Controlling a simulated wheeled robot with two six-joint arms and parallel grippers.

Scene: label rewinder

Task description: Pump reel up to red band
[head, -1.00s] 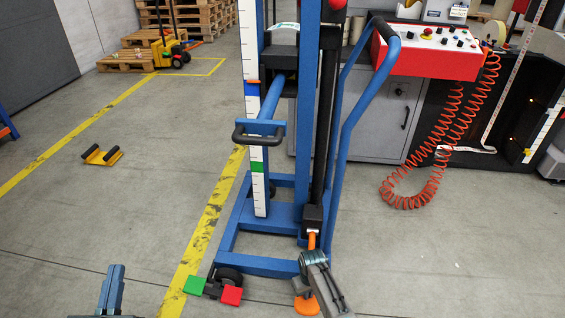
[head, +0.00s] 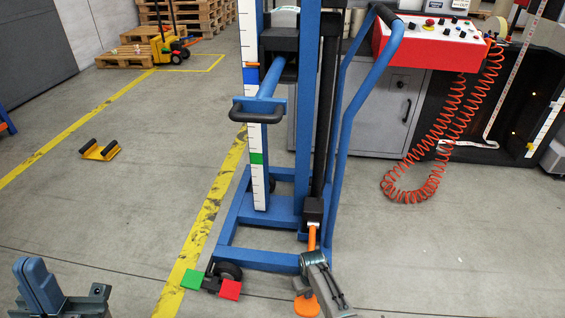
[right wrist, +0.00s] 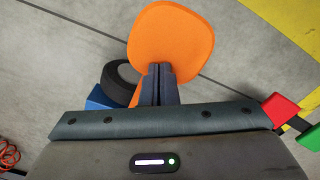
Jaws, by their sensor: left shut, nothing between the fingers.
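The blue lift (head: 304,150) stands upright with a white scale (head: 257,185). The scale shows a blue band (head: 250,78) and a green band (head: 256,158); I see no red band on the visible part. A small orange pointer (head: 252,64) lies just above the blue band. The carriage carries a blue boom (head: 266,88). I cannot make out the reel for sure. My right gripper (right wrist: 160,72) is shut at the orange foot pedal (right wrist: 172,40), which also shows in the head view (head: 306,305); contact is unclear. My left gripper (head: 33,265) is shut and empty, low at the left.
A green pad (head: 194,279) and a red pad (head: 229,289) sit by the lift's front wheel. A red control box (head: 425,45) with a coiled red cable (head: 405,193) stands at right.

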